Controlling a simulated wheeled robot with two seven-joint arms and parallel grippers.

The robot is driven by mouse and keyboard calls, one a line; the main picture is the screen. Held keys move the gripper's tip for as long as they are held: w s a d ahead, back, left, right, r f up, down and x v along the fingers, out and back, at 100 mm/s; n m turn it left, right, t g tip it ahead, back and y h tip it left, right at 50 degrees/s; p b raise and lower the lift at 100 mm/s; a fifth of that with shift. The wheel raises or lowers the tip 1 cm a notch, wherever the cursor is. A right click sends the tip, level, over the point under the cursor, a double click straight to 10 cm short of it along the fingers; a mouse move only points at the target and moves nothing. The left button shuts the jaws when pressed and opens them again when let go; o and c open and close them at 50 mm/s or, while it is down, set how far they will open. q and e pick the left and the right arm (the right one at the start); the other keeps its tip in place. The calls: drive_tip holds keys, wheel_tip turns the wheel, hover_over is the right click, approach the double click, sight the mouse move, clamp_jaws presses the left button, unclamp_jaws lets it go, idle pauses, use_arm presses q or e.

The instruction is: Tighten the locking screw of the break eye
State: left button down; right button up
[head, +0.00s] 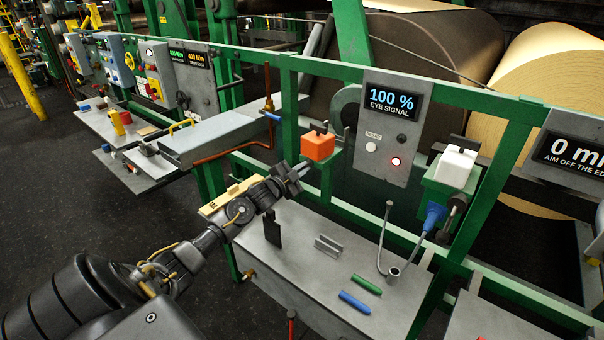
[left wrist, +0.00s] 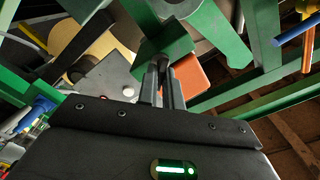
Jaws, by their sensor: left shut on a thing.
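The break eye's orange box (head: 318,146) sits on a green bracket on the frame, in the middle of the head view; part of it shows in the left wrist view (left wrist: 190,80). My left gripper (head: 301,171) reaches up from the left to just below and left of the orange box. In the left wrist view its two fingers (left wrist: 161,78) are shut on a small dark knob, the locking screw (left wrist: 160,60), under the green bracket (left wrist: 155,38). The screw is mostly hidden by the fingers. My right gripper is not in view.
A panel (head: 385,140) reads "100 % EYE SIGNAL" above a reset button and a lit red lamp. A white box (head: 456,166) with a blue plug (head: 434,216) is at right. The grey table (head: 300,275) below holds a green marker (head: 366,284) and a blue marker (head: 354,302).

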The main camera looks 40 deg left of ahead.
use_arm(q)
drive_tip(key=m+b, duration=0.2)
drive_tip(key=m, duration=0.1)
drive_tip(key=m+b, duration=0.2)
drive_tip(key=m, duration=0.2)
drive_tip(key=m+b, duration=0.3)
drive_tip(key=m, duration=0.1)
drive_tip(key=shift+f, duration=0.3)
drive_tip(key=shift+m+b, duration=0.75)
drive_tip(key=shift+m, duration=0.55)
drive_tip(key=shift+r, duration=0.1)
drive_tip(key=c, duration=1.6)
unclamp_jaws()
drive_tip(key=shift+o, duration=0.2)
